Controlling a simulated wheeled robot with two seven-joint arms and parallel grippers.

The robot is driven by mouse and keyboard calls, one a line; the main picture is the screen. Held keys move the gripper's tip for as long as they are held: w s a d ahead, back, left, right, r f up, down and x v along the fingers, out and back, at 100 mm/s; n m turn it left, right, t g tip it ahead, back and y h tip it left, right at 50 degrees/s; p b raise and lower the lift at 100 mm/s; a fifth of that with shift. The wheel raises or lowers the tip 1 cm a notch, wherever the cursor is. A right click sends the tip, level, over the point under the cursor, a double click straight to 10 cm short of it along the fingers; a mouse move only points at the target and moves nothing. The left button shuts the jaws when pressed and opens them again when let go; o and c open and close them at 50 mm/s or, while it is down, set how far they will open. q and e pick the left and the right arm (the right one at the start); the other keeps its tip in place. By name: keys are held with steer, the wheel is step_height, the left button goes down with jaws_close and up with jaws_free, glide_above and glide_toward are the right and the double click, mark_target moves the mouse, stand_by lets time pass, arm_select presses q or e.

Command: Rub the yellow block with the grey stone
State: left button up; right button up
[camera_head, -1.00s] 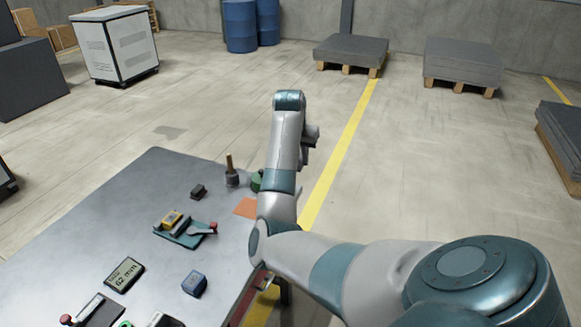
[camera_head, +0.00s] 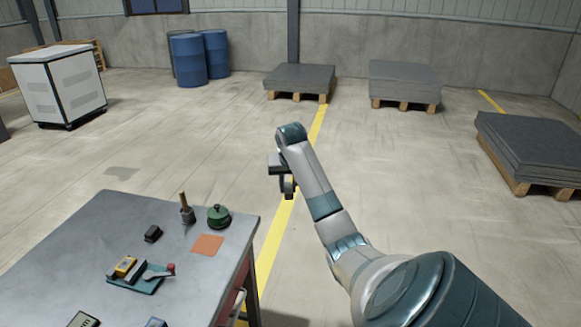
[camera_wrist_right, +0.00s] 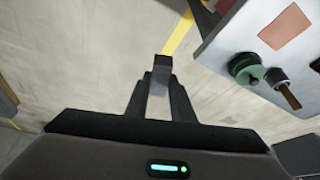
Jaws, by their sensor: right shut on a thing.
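The yellow block (camera_head: 125,265) sits in a small green vise (camera_head: 140,283) with a red-knobbed lever, at the left of the table in the head view. My right gripper (camera_head: 287,188) is out over the floor beyond the table's right edge, well away from the vise. In the wrist view the right gripper (camera_wrist_right: 161,78) is shut on a small dark grey piece at its fingertips, which looks like the grey stone (camera_wrist_right: 161,62). The stone is hard to make out in the head view. My left gripper is not in view.
A black block (camera_head: 152,233), a wooden-handled tool in a dark holder (camera_head: 187,212), a green round pot (camera_head: 218,216) and an orange square (camera_head: 207,245) lie on the grey table (camera_head: 85,235). Open floor surrounds my gripper; pallets and barrels stand far off.

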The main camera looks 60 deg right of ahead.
steer(key=s+a+f+n+y, duration=0.15)
steer(key=a+f, duration=0.25)
steer(key=a, duration=0.5)
steer(key=a+f+n+t, duration=0.15)
steer(key=a+f, duration=0.25)
steer(key=a, duration=0.5)
steer(key=s+a+f+n, duration=0.15)
steer(key=a+f, duration=0.25)
steer(key=a, duration=0.5)
steer(key=s+a+n+y+b, duration=0.1)
steer(key=s+a, duration=0.4)
steer(key=a, duration=0.7)
steer(key=s+a+n+b, duration=0.2)
steer(key=s+a+n, duration=0.2)
steer(key=a, duration=0.8)
steer(key=s, duration=0.2)
steer(key=shift+s+y, duration=0.3)
steer(key=shift+y, duration=0.05)
